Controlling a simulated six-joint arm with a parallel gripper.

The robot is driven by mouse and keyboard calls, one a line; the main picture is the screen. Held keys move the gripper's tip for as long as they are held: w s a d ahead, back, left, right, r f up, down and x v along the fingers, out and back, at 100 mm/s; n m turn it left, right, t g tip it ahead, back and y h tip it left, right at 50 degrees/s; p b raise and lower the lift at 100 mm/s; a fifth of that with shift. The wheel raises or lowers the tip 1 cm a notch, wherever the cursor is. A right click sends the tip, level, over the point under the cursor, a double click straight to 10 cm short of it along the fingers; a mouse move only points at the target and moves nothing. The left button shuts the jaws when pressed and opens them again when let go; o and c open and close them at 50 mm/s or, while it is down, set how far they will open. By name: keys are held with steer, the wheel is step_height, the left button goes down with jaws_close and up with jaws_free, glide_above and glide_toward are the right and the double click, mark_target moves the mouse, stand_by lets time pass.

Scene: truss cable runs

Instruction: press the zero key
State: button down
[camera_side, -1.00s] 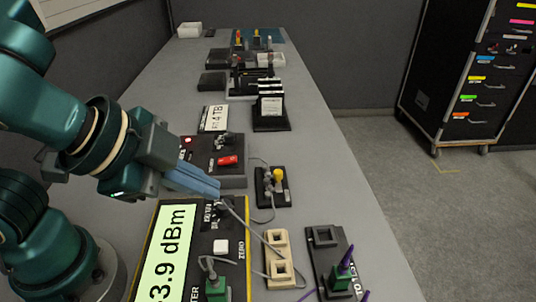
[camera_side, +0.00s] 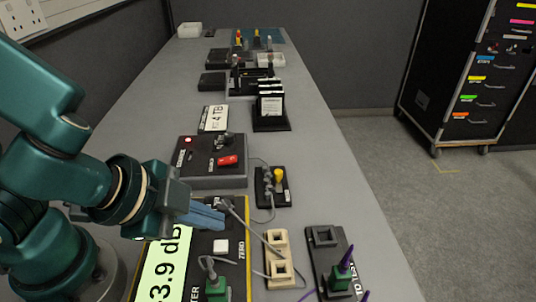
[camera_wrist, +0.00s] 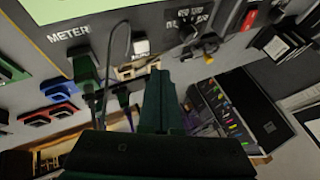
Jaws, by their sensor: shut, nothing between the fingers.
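In the wrist view the white key (camera_wrist: 141,46) shows past the fingertips, near the METER lettering. The fingers look apart from the key.
A green plug (camera_side: 216,289) with a grey cable stands close to the key. A beige socket block (camera_side: 277,240) and a dark block (camera_side: 323,240) with a green plug lie to the right. A box with a red switch (camera_side: 228,160) stands behind.

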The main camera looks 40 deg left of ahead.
mark_target(226, 239)
steer(key=shift+f, duration=1.3)
steer(key=shift+f, duration=0.1)
stand_by(1.1)
steer(key=shift+f, duration=0.35)
steer(key=shift+f, duration=0.45)
stand_by(0.6)
stand_by(0.3)
steer(key=shift+r, duration=0.9)
steer(key=shift+r, duration=0.1)
steer(key=shift+r, duration=2.45)
